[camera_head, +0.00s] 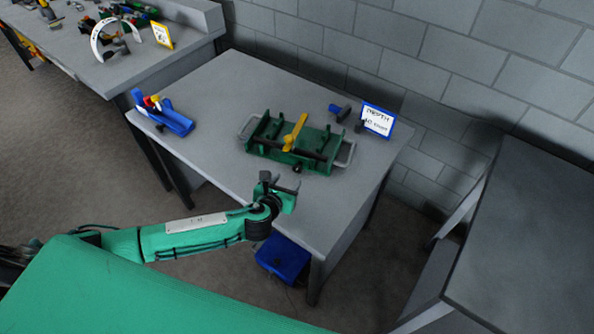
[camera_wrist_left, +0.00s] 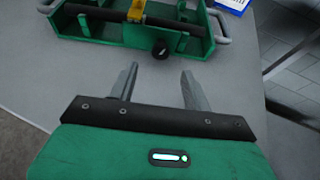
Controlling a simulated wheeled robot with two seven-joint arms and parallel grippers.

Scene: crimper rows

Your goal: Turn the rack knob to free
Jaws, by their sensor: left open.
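The green rack (camera_head: 318,160) lies on the grey table, with a dark bar across it, a yellow lever (camera_head: 295,132) and grey handles at its ends. Its round black knob (camera_head: 297,169) sits low on the near side; in the left wrist view the knob (camera_wrist_left: 160,49) shows a small light pointer mark. My left gripper (camera_head: 281,186) is at the table's near edge, in front of the knob and apart from it. In the left wrist view its two grey fingers (camera_wrist_left: 158,85) are spread with nothing between them. My right gripper is not in view.
A blue holder (camera_head: 165,115) with coloured pieces stands at the table's left. A blue-framed sign (camera_head: 377,121) and a dark blue tool (camera_head: 340,112) are at the back right. A blue bin (camera_head: 283,258) is below the table.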

